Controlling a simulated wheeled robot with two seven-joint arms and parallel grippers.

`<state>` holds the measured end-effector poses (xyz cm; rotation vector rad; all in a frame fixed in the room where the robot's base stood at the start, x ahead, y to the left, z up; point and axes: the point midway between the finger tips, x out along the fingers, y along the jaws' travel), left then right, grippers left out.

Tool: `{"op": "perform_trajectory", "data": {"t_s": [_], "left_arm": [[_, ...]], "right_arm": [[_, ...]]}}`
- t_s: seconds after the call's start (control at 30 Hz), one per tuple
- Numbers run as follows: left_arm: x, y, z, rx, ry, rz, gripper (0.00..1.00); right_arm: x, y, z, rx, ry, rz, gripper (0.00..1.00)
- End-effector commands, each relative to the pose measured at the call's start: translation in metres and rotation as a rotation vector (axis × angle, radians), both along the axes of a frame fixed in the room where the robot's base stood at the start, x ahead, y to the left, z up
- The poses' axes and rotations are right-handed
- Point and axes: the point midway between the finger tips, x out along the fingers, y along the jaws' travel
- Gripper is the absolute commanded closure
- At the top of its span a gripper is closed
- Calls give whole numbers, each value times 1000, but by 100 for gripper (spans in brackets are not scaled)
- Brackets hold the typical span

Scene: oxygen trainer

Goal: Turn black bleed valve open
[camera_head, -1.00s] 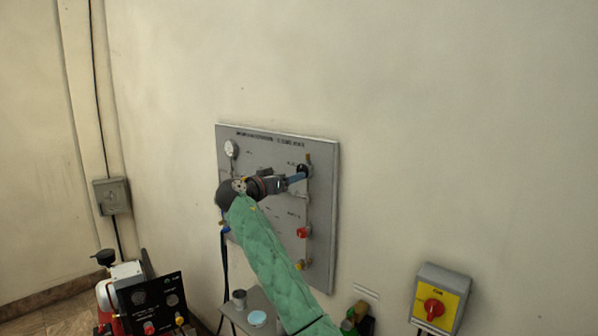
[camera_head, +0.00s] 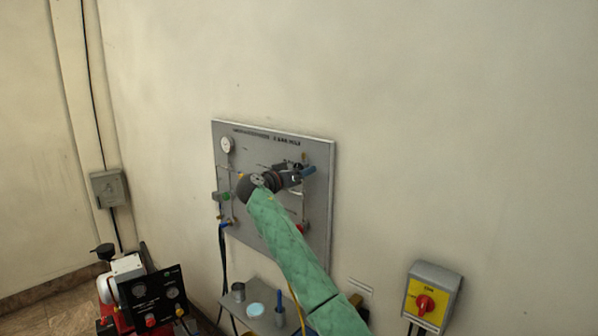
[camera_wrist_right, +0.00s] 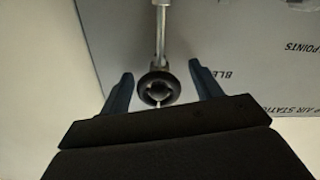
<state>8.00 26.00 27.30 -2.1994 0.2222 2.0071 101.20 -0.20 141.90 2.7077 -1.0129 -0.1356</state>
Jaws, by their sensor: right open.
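The black bleed valve knob (camera_wrist_right: 158,88) is round, on a metal stem, in the right wrist view. It sits between the two blue fingers of my right gripper (camera_wrist_right: 160,92), with a gap on each side. The gripper is open and not touching the knob. In the head view my right gripper (camera_head: 308,171) is in front of the upper right of the grey wall panel (camera_head: 262,222). There the knob is largely hidden by the gripper. My left gripper is not in view.
The panel also carries a white gauge (camera_head: 227,145), a green valve (camera_head: 222,196) and a red knob (camera_head: 301,228). A yellow switch box with a red knob (camera_head: 425,304) is at the lower right. A red machine with a black panel (camera_head: 150,298) is at the lower left.

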Motion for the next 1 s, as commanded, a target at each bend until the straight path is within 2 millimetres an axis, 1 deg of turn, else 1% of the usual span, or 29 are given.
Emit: {"op": "perform_trajectory", "data": {"t_s": [0.03, 0.17, 0.2, 0.27, 0.57, 0.87, 0.93, 1.0], "left_arm": [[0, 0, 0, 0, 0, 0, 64], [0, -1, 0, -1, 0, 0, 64], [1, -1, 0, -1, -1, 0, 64], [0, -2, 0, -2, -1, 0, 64], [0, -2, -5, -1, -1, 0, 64], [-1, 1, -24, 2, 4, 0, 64], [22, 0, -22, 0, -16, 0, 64], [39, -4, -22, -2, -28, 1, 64]], "right_arm": [[0, 0, 0, 0, 0, 0, 36], [0, 0, 0, 0, 0, 0, 62], [0, 0, 0, 0, 0, 0, 69], [0, 0, 0, 0, 0, 0, 81], [0, 0, -1, -19, 16, 0, 81], [-1, 0, -3, -120, 103, 1, 81], [-1, 0, -3, -154, 133, 1, 81], [-1, 0, -3, -195, 169, 1, 81]]}}
